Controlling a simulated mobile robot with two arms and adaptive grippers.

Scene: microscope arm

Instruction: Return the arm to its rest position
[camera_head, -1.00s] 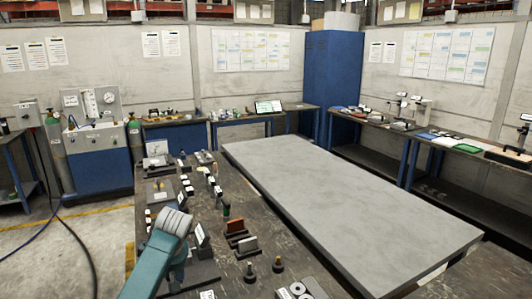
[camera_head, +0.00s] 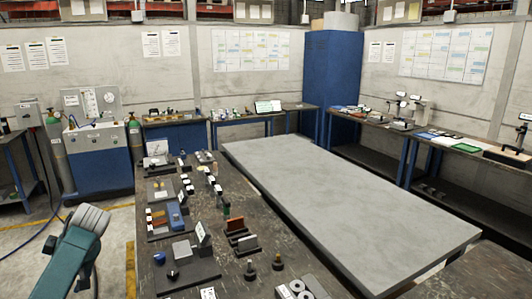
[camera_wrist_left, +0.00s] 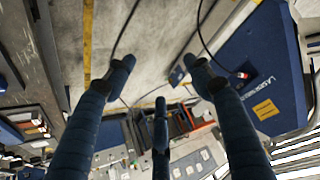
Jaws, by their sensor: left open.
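My left arm (camera_head: 68,262), with a teal link and a grey joint, is at the lower left of the head view. It is over the floor, to the left of the dark workbench (camera_head: 205,225) and apart from it. My left gripper does not show clearly in the head view. In the left wrist view its dark blue fingers (camera_wrist_left: 160,80) are spread wide with nothing between them. My right gripper is in neither view.
The workbench carries several small parts and fixtures. A large grey slab table (camera_head: 340,205) lies to its right. In the left wrist view, a blue cabinet (camera_wrist_left: 262,65) is at the right and bare floor (camera_wrist_left: 150,40) shows beyond the fingers.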

